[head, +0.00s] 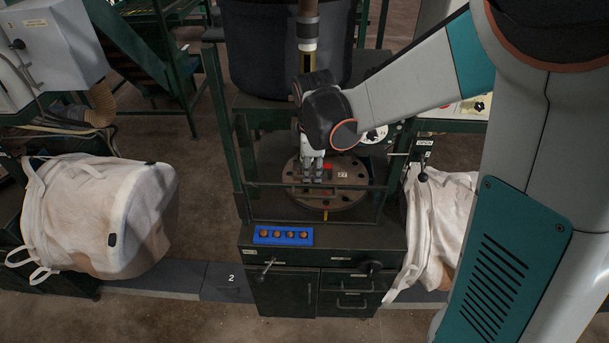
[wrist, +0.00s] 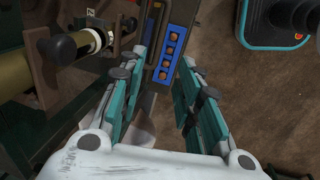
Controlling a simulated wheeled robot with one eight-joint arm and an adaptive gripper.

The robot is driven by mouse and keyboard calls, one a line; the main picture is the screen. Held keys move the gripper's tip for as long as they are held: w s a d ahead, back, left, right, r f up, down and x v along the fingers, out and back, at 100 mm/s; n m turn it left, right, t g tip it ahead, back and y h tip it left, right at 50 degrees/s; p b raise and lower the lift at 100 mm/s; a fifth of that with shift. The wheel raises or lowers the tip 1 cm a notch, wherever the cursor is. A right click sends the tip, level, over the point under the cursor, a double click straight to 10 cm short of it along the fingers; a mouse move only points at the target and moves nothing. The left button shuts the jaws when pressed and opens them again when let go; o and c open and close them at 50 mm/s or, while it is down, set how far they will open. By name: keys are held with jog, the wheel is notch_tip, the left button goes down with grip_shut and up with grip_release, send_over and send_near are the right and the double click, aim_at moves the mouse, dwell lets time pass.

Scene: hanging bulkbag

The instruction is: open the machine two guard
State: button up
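Machine two stands in the middle of the head view, a dark green cabinet (head: 345,247) with a round brown plate (head: 345,201) on top. A dark guard frame with a horizontal bar (head: 270,185) crosses in front of the plate; it seems to be down, though its exact state is hard to tell. My gripper (head: 312,178) points down over the plate area, close to the bar; whether they touch is unclear. In the wrist view, my gripper (wrist: 164,56) has its teal fingers spread, with nothing visibly held. A lever with a black knob (head: 422,177) stands at the machine's right.
A blue strip with several round orange-brown pieces (head: 284,235) lies on the machine's front edge and shows between my fingers in the wrist view (wrist: 170,52). White bags hang left (head: 130,215) and right (head: 447,220). A dark drum (head: 265,50) stands behind. Open floor (head: 170,318) lies in front.

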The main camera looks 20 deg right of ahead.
aim_at(312, 197)
jog(key=f, duration=0.4)
jog(key=w+f+b, duration=0.1)
jog(key=f, duration=0.3)
jog(key=w+f+b, duration=0.1)
jog(key=f, duration=0.3)
jog(key=shift+w+d+f, duration=0.15)
jog(key=shift+d+f, duration=0.25)
jog(key=shift+c, duration=0.2)
grip_shut()
